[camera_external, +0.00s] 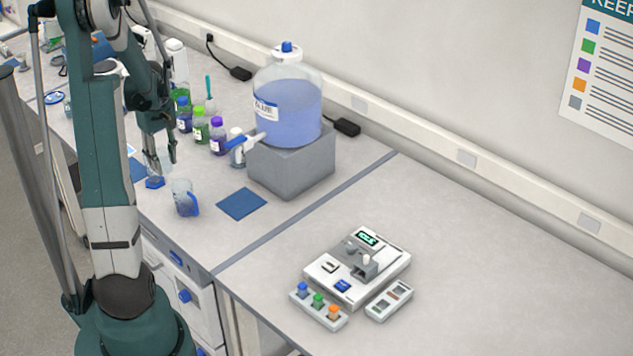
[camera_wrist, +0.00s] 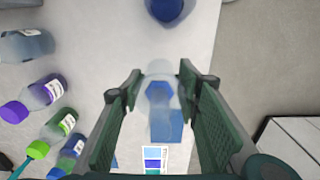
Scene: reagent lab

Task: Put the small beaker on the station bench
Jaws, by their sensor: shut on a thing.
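The small beaker, clear with a blue part at its lower end, is between the fingers of my gripper (camera_external: 160,140). The beaker (camera_external: 158,164) looks upright; I cannot tell whether its base touches the left bench. In the wrist view the beaker (camera_wrist: 159,88) sits between the two green finger pads of my gripper (camera_wrist: 160,85), which is shut on it. The right bench (camera_external: 480,265), which bears an instrument, lies beyond a dark seam; which bench is the station bench is not labelled.
A clear mug with a blue handle (camera_external: 184,198) stands near the left bench's front edge, beside a blue mat (camera_external: 242,204). A large blue-liquid carboy (camera_external: 288,105) sits on a grey block (camera_external: 290,160). Capped bottles (camera_external: 201,125) line up behind. The instrument (camera_external: 357,266) has small modules beside it.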

